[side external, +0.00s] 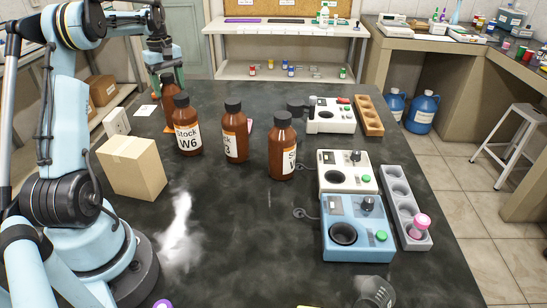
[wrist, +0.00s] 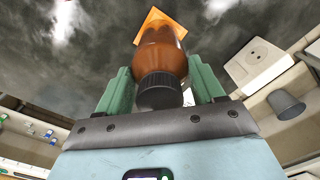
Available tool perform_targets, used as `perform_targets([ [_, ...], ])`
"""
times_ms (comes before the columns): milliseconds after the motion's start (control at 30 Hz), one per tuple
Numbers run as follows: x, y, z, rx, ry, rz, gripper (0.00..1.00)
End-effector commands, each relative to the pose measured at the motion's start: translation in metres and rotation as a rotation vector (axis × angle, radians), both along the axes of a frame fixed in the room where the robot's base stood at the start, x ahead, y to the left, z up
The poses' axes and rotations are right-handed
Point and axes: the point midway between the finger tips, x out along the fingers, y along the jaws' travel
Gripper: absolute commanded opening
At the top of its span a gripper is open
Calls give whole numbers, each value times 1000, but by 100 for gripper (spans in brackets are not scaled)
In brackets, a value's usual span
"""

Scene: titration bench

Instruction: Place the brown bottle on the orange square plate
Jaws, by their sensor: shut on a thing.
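A brown bottle (wrist: 160,52) with a black cap is between the green fingers of my gripper (wrist: 163,84), which is shut on it. In the side view this bottle (side external: 171,92) is at the far left of the bench, below my gripper (side external: 170,76), and looks upright. The orange square plate (wrist: 153,17) shows past the bottle's base in the wrist view. Only a small orange edge (side external: 167,129) shows in the side view, behind the W6 bottle. The bottle's base is over the plate; I cannot tell whether they touch.
Brown stock bottles stand close by: W6 (side external: 187,127), a middle one (side external: 235,133) and a front one (side external: 282,147). A cardboard box (side external: 133,167) stands near my arm. A white square (side external: 146,111) lies left of the plate. Instruments (side external: 350,172) line the right side.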

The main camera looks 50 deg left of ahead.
Motion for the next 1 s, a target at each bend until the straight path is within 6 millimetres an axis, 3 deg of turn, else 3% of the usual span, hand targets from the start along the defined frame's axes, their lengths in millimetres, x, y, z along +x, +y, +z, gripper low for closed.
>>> perform_targets([
  [233,0,0,-4,0,0,0,0],
  [267,0,0,-4,0,0,0,72],
  [400,0,0,-3,0,0,0,93],
  [767,0,0,0,0,0,0,93],
  [1000,0,0,32,0,0,0,93],
])
